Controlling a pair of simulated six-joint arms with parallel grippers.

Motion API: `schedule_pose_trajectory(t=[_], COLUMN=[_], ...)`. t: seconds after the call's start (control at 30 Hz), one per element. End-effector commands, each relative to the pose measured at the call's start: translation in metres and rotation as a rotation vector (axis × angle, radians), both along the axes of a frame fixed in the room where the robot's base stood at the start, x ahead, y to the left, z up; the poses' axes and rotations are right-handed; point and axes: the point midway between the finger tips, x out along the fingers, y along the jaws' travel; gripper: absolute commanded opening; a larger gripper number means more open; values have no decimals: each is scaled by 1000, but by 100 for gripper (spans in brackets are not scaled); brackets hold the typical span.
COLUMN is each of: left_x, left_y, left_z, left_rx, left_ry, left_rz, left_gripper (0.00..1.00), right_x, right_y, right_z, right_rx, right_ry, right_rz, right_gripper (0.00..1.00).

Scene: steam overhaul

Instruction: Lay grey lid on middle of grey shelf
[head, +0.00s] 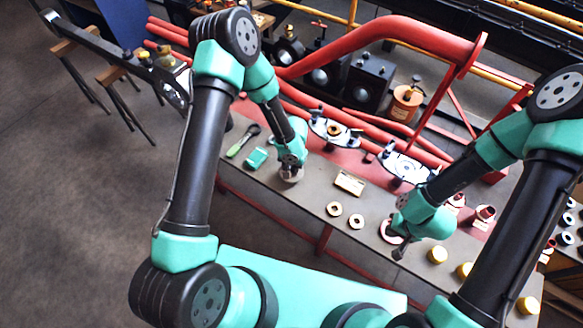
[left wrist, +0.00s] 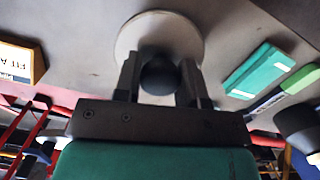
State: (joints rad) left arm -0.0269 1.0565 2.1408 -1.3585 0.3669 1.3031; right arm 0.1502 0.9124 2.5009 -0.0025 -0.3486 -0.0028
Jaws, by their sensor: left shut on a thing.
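The grey lid (left wrist: 160,32) is a pale round disc with a black knob (left wrist: 158,76) in the left wrist view. My left gripper (left wrist: 160,82) is shut on that knob, one finger on each side. In the head view my left gripper (head: 291,164) points down over the grey worktop (head: 290,210), and the lid's edge (head: 291,177) shows under it. I cannot tell whether the lid touches the worktop. I cannot make out a separate grey shelf. My right gripper (head: 398,243) is low beside a dark red ring (head: 390,232); its fingers are unclear.
A teal box (head: 257,158) and a green-handled tool (head: 243,141) lie left of the lid. Yellow caps (head: 437,254) stand further right. Red pipes (head: 385,32) run behind.

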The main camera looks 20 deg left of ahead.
Motion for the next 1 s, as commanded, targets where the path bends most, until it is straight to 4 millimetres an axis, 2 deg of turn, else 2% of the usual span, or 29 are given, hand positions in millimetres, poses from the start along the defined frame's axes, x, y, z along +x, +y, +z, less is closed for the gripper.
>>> schedule_pose_trajectory(t=[0.13,0.53,0.7,1.0], left_x=[10,12,18,17], left_y=[2,3,5,5], left_z=[-1,-1,-1,-34], left_rx=[0,0,-1,-1], left_ry=[-1,0,-1,1], left_rz=[1,-1,0,0], left_gripper=[0,0,0,0], right_x=[0,0,0,0], right_y=[0,0,0,0], right_z=[0,0,0,0], right_rx=[0,0,0,0], right_ry=[0,0,0,0], right_rz=[0,0,0,0], right_gripper=[0,0,0,0])
